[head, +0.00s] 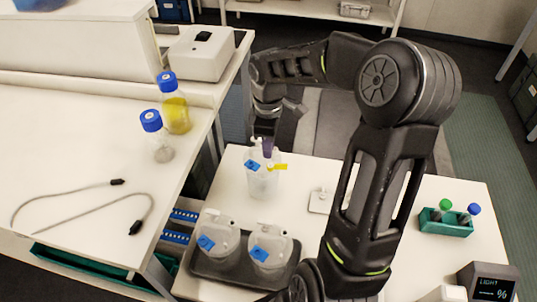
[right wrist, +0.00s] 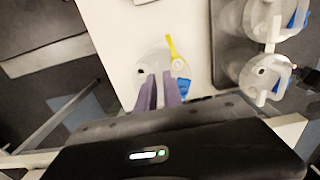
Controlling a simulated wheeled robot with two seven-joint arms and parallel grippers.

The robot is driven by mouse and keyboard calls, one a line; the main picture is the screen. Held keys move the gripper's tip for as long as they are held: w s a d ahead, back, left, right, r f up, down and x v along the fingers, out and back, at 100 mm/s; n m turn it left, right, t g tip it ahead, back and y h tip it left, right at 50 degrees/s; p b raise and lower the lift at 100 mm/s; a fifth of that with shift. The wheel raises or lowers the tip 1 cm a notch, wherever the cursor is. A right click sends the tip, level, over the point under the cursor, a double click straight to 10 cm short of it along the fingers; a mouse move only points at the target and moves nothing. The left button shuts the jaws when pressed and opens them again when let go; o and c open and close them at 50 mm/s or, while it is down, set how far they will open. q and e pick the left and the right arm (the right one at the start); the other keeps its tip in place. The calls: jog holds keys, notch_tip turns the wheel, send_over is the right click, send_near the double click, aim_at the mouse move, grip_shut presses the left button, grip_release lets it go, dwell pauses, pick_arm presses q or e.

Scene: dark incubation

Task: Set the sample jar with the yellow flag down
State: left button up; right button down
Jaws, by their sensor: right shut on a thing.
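The sample jar (head: 262,184) is a translucent pot with a yellow flag (head: 279,167) and a blue label on it. It is upright over the back left part of the small white table (head: 300,170). My right gripper (head: 267,147) comes down from above and is shut on the jar's top. In the right wrist view the purple fingers (right wrist: 159,92) reach the jar (right wrist: 152,62), with the yellow flag (right wrist: 172,47) beside them. I cannot tell whether the jar's base touches the table. My left gripper is not in view.
A dark tray (head: 232,272) holds two similar jars with blue flags at the table's front left. A small white plate (head: 321,201) lies right of the held jar. A green rack (head: 445,226) and a light meter (head: 490,287) are at the right. Bottles stand on the left bench.

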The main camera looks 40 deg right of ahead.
jog(key=shift+f, duration=1.8)
jog(key=c, duration=1.5)
grip_release()
jog(key=shift+p, duration=0.3)
notch_tip(320, 180, up, 12)
jog(key=shift+r+b, duration=0.1)
jog(key=shift+b, duration=0.6)
